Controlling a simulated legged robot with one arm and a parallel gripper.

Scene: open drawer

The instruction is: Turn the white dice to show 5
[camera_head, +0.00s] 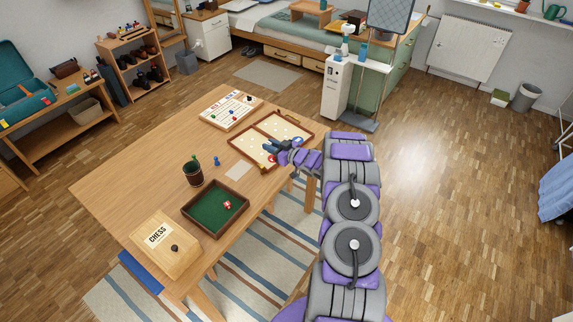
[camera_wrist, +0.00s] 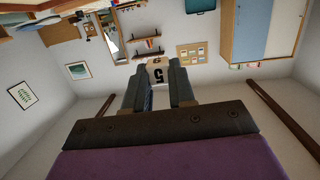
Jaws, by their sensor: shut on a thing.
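The wrist view seems upside down, with furniture hanging from the top. In the head view I cannot make out the dice, which is small or hidden by the gripper.
The open game case (camera_head: 262,124) lies under my gripper. A board with pieces (camera_head: 231,110), a dark cup (camera_head: 193,171), a blue pawn (camera_head: 217,160), a green-lined tray (camera_head: 194,208) with red dice (camera_head: 227,205) and a chess box (camera_head: 175,262) stand on the table (camera_head: 120,190).

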